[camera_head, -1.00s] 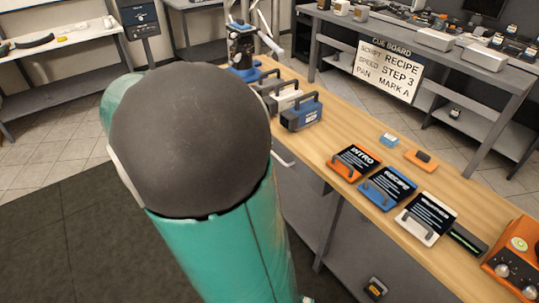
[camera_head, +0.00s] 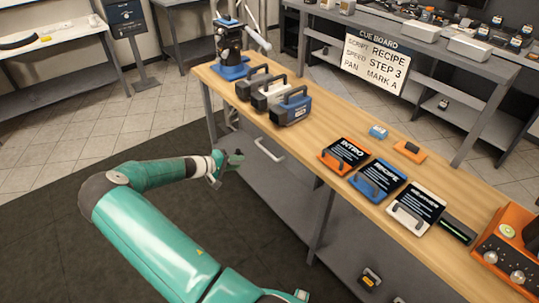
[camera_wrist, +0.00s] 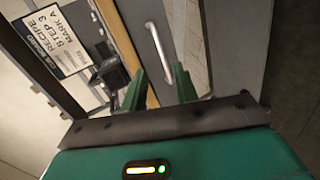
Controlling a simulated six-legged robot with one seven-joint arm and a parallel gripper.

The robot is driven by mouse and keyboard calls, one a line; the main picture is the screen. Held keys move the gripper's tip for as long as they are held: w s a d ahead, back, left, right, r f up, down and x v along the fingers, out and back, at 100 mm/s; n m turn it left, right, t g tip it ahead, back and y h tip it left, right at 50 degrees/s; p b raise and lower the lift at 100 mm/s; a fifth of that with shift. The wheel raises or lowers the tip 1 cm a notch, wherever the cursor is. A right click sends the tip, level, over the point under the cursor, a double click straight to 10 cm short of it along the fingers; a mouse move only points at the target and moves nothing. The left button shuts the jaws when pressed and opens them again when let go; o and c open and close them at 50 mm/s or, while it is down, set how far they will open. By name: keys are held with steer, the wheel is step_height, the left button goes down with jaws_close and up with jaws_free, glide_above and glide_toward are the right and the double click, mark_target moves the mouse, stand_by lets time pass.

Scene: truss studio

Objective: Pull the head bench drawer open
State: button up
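The bench drawer (camera_head: 290,178) is a grey front under the wooden bench top and looks shut. Its silver bar handle (camera_head: 268,150) shows at the upper part of the front; it also shows in the wrist view, where the handle (camera_wrist: 158,50) lies ahead of my fingers. My gripper (camera_head: 230,160) is left of the handle in the head view and apart from it. In the wrist view my gripper (camera_wrist: 160,88) is open and empty, with one green finger toward each side of the handle's line.
The bench top (camera_head: 330,125) carries several cases, an orange INTRO slate (camera_head: 344,155), a blue RECIPE slate (camera_head: 377,180), a white slate (camera_head: 416,208) and an orange control box (camera_head: 510,250). A cue board (camera_head: 376,63) hangs behind. Dark floor mat (camera_head: 45,255) is clear at left.

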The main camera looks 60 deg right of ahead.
mark_target(270, 154)
steer(key=s+d+f, duration=0.2)
steer(key=d, duration=0.3)
steer(key=s+d+f+n+h, duration=0.1)
steer(key=s+d+f, duration=0.1)
steer(key=d, duration=0.3)
steer(key=s+d+f+h, duration=0.1)
steer(key=s+d+f, duration=0.1)
steer(key=d, duration=0.4)
steer(key=shift+s+d+f+n, duration=0.1)
steer(key=shift+s+f+n, duration=0.2)
steer(key=shift+s, duration=0.2)
steer(key=shift+c, duration=0.4)
jaws_close()
